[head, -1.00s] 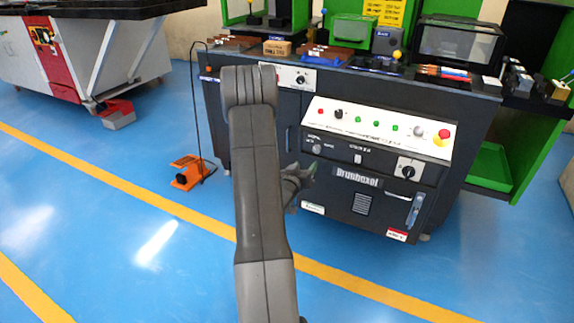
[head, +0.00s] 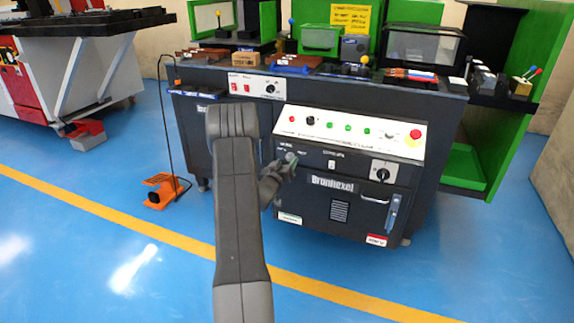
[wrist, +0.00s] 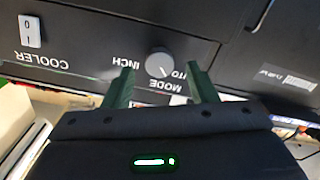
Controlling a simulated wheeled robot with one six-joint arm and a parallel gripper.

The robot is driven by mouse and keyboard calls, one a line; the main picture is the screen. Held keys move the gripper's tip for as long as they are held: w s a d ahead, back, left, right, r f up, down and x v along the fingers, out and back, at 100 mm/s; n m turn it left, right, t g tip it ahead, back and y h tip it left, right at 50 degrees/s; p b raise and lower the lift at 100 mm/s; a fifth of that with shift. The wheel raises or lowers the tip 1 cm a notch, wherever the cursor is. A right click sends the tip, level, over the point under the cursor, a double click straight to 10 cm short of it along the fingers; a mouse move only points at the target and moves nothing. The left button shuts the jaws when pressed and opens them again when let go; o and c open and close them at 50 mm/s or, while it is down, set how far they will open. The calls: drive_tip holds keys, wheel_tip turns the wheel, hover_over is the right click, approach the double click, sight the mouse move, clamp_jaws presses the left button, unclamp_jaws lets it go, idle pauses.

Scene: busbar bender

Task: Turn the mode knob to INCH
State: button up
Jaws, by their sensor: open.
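The mode knob (wrist: 158,61) is a small round grey knob on the dark front panel, upside down in the wrist view. INCH is printed to its left there, and AUTO, partly hidden by a finger, to its lower right. A line on the knob seems to slant toward the AUTO side. My gripper (wrist: 161,70) is open, one green finger on each side of the knob's near side, holding nothing. Whether the fingertips reach around the knob is unclear. In the head view, my gripper (head: 292,164) is just below the mode knob (head: 291,156).
The cooler switch (wrist: 30,30) sits beyond INCH. A sloped white panel (head: 350,132) with buttons and a red emergency stop (head: 415,133) lies above the mode panel. A rotary switch (head: 381,174) is to the right. An orange foot pedal (head: 160,193) stands on the floor.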

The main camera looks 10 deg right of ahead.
drive_tip(key=shift+w+d, duration=0.45)
drive_tip(key=shift+w, duration=0.15)
drive_tip(key=c, duration=1)
